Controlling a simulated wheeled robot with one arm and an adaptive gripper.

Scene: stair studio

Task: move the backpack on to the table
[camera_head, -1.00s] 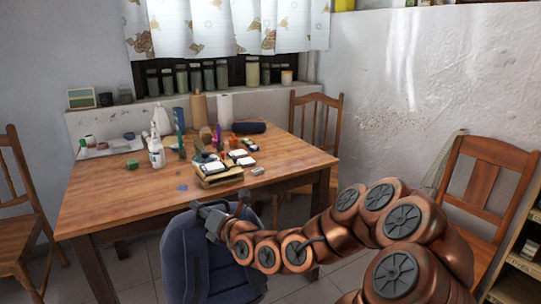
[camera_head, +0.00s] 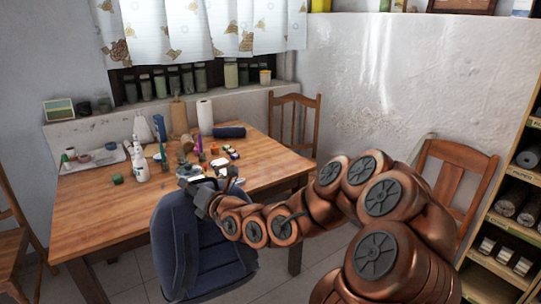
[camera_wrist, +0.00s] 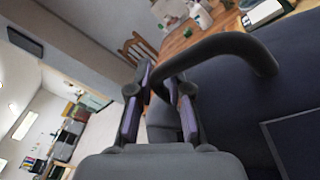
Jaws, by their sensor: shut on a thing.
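The dark blue backpack (camera_head: 205,250) hangs from my gripper (camera_head: 203,190) in front of the table's near edge. My gripper is shut on the black loop handle at its top, and the handle (camera_wrist: 225,45) shows large in the wrist view. The backpack hides part of the table's near edge, and its bottom is cut off by the frame. The wooden table (camera_head: 100,215) stands behind it, and the bag's top overlaps the tabletop in the picture. I cannot tell whether they touch.
Bottles (camera_head: 140,160), paint pots, a paper towel roll (camera_head: 205,117) and small boxes crowd the table's back and middle. The front left of the tabletop is bare. Chairs stand at the left (camera_head: 18,240), behind (camera_head: 297,122) and at the right (camera_head: 455,180). A shelf (camera_head: 510,210) stands far right.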

